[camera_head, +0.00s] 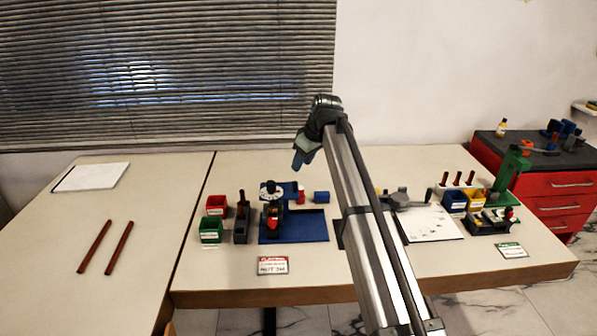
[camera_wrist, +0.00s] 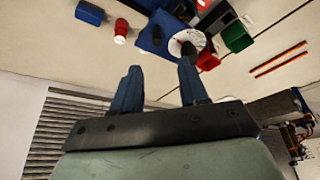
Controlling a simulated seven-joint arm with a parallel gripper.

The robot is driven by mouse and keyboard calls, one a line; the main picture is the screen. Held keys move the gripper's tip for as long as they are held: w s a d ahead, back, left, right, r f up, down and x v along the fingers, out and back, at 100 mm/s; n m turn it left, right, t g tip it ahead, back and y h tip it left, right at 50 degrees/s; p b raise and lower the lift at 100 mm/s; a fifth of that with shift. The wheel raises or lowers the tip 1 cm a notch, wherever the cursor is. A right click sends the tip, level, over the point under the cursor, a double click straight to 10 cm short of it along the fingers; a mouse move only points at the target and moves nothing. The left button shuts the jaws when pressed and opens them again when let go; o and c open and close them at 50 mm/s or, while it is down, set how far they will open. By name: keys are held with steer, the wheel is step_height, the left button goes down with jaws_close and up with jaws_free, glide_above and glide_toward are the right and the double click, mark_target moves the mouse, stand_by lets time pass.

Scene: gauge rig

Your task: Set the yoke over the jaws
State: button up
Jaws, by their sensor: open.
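My gripper (camera_head: 303,160) is raised above the back of the table, its fingers apart. The wrist view shows both fingers (camera_wrist: 160,82) with nothing between them. The rig (camera_head: 271,194), with a white round dial, stands on a blue baseplate (camera_head: 312,231) below and to the left of my gripper. In the wrist view the dial (camera_wrist: 185,40) shows beyond the right finger. A blue block (camera_head: 321,197) and a red-and-white piece (camera_head: 301,196) stand near the baseplate's back edge. I cannot tell which part is the yoke or the jaws; both are too small to make out.
A red bin (camera_head: 216,204), green bin (camera_head: 209,233) and dark holder (camera_head: 241,228) stand left of the baseplate. A sign (camera_head: 272,265) is in front. A white sheet (camera_head: 435,224) and a green stand (camera_head: 511,169) are to the right. Two red-brown rods (camera_head: 95,246) lie left.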

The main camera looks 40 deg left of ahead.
steer(key=shift+v, duration=1.4)
